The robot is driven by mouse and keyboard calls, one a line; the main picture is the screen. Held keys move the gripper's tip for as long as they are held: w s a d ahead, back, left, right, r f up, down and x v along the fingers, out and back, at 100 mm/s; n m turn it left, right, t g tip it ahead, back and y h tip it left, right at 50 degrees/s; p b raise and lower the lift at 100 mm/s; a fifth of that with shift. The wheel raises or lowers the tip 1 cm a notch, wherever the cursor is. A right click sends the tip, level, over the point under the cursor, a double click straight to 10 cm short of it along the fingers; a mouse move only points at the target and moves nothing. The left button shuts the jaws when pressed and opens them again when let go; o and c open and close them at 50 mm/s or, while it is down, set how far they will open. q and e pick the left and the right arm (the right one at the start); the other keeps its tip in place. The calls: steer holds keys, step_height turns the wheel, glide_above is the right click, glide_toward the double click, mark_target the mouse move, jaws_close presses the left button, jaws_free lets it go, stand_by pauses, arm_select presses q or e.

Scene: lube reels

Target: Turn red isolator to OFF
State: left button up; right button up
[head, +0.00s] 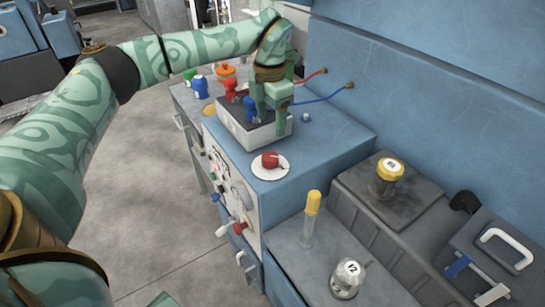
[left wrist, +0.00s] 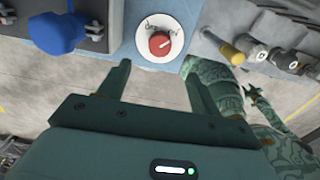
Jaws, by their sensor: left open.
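The red isolator (head: 270,160) is a red knob on a round white plate, on top of the blue cabinet. It also shows in the left wrist view (left wrist: 160,43), with dark lettering on the plate that is too small to read surely. My left gripper (head: 272,115) is open and points down over the dark-topped box behind the knob. In the left wrist view its two fingers (left wrist: 156,85) are apart with nothing between them, and the knob lies beyond them. The gripper does not touch the knob.
A blue fitting (head: 250,108) and a red fitting (head: 230,88) stand on the box (head: 225,122) beside my left gripper. Red and blue hoses run to the wall. The cabinet top around the knob is clear.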

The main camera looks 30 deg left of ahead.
mark_target(270, 156)
arm_select(q)
step_height(270, 156, down, 13)
steer(key=b, duration=0.3)
steer(key=shift+r+b, duration=0.15)
steer(key=shift+b, duration=0.15)
steer(key=shift+s, duration=0.1)
steer(key=c, duration=1)
